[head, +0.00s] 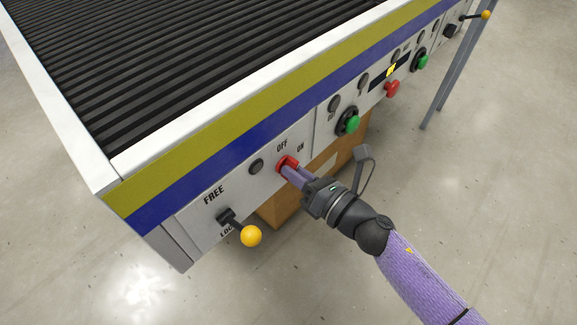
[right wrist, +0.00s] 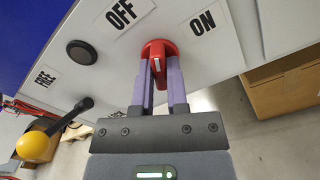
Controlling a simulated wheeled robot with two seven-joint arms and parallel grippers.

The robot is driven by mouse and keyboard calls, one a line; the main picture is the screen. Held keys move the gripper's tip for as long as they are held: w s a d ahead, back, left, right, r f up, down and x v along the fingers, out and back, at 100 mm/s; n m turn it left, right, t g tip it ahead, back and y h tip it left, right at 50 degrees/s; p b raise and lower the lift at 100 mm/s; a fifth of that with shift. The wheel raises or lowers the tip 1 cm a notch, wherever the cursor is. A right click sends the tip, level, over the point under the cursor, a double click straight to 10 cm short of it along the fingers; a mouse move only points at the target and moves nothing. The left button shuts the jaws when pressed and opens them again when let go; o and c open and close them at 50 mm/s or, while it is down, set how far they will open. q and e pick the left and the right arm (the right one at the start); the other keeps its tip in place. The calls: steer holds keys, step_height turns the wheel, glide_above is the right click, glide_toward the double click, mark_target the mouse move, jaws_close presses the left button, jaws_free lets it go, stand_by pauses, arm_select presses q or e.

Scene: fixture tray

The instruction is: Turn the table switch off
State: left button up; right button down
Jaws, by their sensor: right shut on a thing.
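The red rotary table switch (head: 287,164) sits on the grey front panel of the table, below the OFF and ON labels. In the right wrist view the red switch (right wrist: 158,50) lies between the OFF label (right wrist: 121,13) at its upper left and the ON label (right wrist: 203,21) at its right. My right gripper (head: 292,170) has its purple fingers closed on either side of the switch's handle. The fingers partly cover the handle, and I cannot tell for sure which label it points to. My left gripper is not in view.
A lever with a yellow ball (head: 251,236) juts out left of the switch, by the FREE label. A dark round button (head: 256,166) is beside the switch. Green buttons (head: 349,124) and a red button (head: 392,89) lie further right. A cardboard box (right wrist: 282,88) stands under the table.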

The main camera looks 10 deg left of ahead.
steer(key=n+b, duration=0.1)
steer(key=n, duration=0.4)
steer(key=shift+f, duration=0.1)
steer(key=shift+b, duration=0.4)
steer(key=c, duration=0.7)
jaws_free()
steer(key=shift+n, duration=0.3)
steer(key=shift+c, duration=0.2)
steer(key=shift+o, duration=0.3)
